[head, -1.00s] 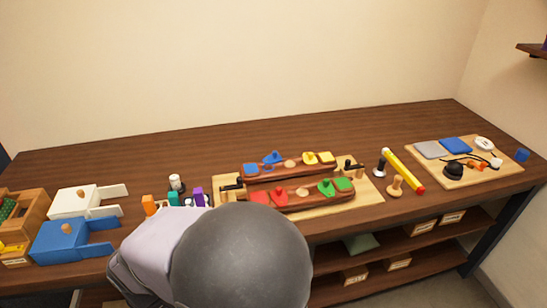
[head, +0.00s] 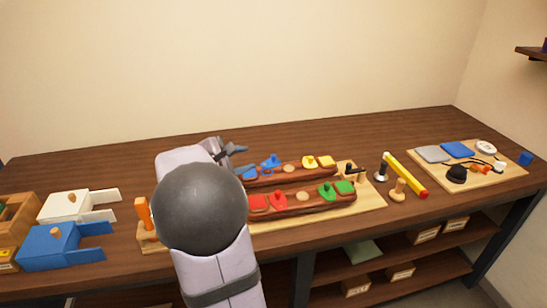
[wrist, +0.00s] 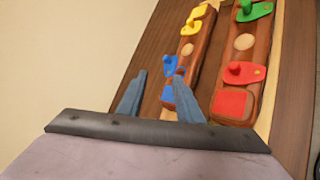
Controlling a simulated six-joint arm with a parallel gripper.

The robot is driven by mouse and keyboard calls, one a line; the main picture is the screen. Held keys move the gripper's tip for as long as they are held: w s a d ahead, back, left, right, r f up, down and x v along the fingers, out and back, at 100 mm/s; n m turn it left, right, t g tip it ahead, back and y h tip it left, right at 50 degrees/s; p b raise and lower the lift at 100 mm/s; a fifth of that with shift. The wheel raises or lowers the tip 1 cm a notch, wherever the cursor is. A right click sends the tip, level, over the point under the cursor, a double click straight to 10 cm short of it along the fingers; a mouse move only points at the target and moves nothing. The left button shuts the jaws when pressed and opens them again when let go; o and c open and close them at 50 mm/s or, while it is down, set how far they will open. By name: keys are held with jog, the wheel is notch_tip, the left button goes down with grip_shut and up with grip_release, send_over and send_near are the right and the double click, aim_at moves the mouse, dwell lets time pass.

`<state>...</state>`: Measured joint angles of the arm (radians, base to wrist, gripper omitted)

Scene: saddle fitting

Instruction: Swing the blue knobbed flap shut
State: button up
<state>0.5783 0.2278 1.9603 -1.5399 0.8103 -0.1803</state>
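The blue knobbed flap (head: 271,160) is on the rear brown beam (head: 290,176), toward its left end. It sits at an angle to the beam and sticks out past its back edge. In the wrist view the flap (wrist: 170,66) lies just beyond my fingertips, its lower part close to the right finger. A flat blue block (head: 249,173) sits on the same beam beside it. My gripper (head: 238,150) is behind the beam's left end. In the wrist view its two fingers (wrist: 160,76) are apart with nothing gripped. I cannot tell whether a finger touches the flap.
A yellow flap (head: 309,161) is farther right on the rear beam. The front beam (head: 305,200) carries a red flap (head: 279,199) and a green flap (head: 327,190). Both beams stand on a light board (head: 372,203). The table behind the beams is clear.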

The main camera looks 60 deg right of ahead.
jog(key=d+n+p, duration=0.2)
jog(key=d+n, duration=0.3)
jog(key=d, duration=0.1)
jog(key=n+t+p, duration=0.1)
jog(key=n+t, duration=0.1)
jog(key=n, duration=0.5)
send_near(273, 155)
jog(key=shift+x, duration=1.25)
jog(key=shift+s+d+f, duration=0.1)
jog(key=shift+d+f, duration=0.1)
jog(key=shift+p+x, duration=1.25)
jog(key=shift+x, duration=2.4)
jog(key=shift+c, duration=0.5)
jog(key=shift+r, duration=0.1)
grip_shut()
